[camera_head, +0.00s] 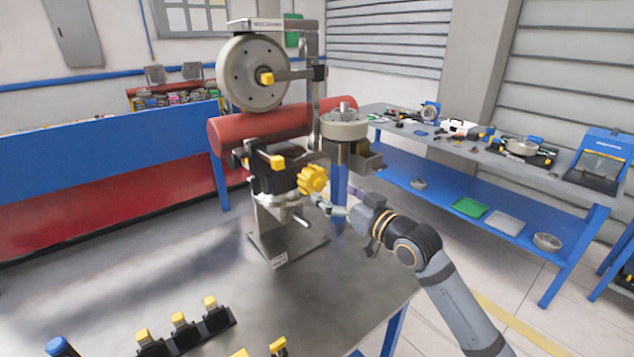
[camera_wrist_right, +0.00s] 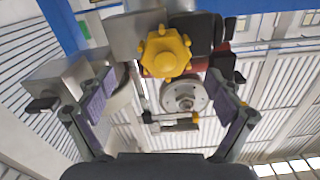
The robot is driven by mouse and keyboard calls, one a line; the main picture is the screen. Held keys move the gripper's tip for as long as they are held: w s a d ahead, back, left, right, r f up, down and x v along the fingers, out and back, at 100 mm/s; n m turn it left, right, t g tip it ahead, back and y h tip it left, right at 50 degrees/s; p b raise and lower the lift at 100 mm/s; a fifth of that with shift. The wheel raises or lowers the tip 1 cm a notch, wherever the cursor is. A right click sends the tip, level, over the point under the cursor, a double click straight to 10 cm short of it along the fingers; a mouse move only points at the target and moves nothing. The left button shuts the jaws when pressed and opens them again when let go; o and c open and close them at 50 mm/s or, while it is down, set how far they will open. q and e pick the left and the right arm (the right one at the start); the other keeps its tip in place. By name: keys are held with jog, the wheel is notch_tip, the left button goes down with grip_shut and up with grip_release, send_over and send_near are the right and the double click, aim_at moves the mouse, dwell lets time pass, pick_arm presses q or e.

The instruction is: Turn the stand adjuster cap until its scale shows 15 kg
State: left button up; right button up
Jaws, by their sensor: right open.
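A yellow lobed knob (camera_head: 313,180), which looks like the adjuster cap, sits on the front side of the grey stand (camera_head: 272,228) on the table. In the right wrist view the knob (camera_wrist_right: 166,52) shows face-on in the upper middle. No scale reading can be made out. My right gripper (camera_head: 336,203) is just to the right of and slightly below the knob. In the wrist view its fingers (camera_wrist_right: 159,98) are spread wide with nothing between the tips, and the knob appears beyond them, apart from both. My left gripper is not in view.
The stand carries a large grey wheel (camera_head: 252,74) and a smaller disc-topped post (camera_head: 345,122). Black blocks with yellow caps (camera_head: 181,333) stand at the table's front. A red roll (camera_head: 250,122) lies behind. A blue-framed bench (camera_head: 490,155) stands right. The table's left middle is clear.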

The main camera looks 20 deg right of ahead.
aim_at(317, 184)
jog(key=x, duration=0.3)
jog(key=p+x, duration=0.1)
jog(key=x, duration=0.2)
jog(key=shift+a+r+p, duration=0.2)
jog(key=shift+a+p, duration=0.1)
jog(key=shift+a, duration=0.1)
jog(key=shift+w+f, duration=0.1)
jog(key=shift+w, duration=0.2)
jog(key=shift+s, duration=0.1)
